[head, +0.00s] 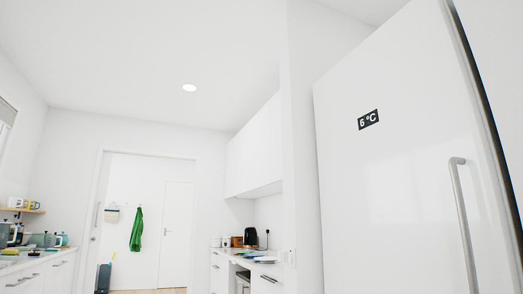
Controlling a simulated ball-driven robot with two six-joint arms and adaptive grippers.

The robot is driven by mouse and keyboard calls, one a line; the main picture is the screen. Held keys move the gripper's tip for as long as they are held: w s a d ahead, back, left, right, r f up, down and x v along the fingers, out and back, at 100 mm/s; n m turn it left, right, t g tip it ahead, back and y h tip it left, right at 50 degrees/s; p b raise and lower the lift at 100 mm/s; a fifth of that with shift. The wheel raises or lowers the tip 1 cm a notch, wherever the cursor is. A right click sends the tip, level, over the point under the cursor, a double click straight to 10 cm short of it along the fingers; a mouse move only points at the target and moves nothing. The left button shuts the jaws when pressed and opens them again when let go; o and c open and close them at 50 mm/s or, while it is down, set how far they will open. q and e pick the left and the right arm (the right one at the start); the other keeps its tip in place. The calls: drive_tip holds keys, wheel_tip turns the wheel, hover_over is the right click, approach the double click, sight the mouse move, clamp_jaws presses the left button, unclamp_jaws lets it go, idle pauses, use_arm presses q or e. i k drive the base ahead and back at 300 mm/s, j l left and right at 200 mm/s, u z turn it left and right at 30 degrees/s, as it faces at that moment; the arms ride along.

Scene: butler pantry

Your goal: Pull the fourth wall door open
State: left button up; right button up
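A row of white wall cabinets (252,148) hangs above the counter right of centre. Their fronts are seen at a steep slant and look shut. The seams between the doors are too faint to tell, so I cannot pick out the fourth door. The near end of the row meets a white wall panel. Neither of my grippers is in view.
A tall white fridge (400,180) with a "6 °C" display and a long handle (463,225) fills the right side. A right counter (233,252) carries a black kettle (251,237). A left counter (60,256) holds several items. A doorway with a green cloth (136,230) lies behind.

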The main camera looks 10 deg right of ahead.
sight(263, 162)
drive_tip(key=i+j+u, duration=0.1)
drive_tip(key=i+u, duration=0.15)
drive_tip(key=i, duration=1.7)
drive_tip(key=i+j+z, duration=0.1)
drive_tip(key=i, duration=1.2)
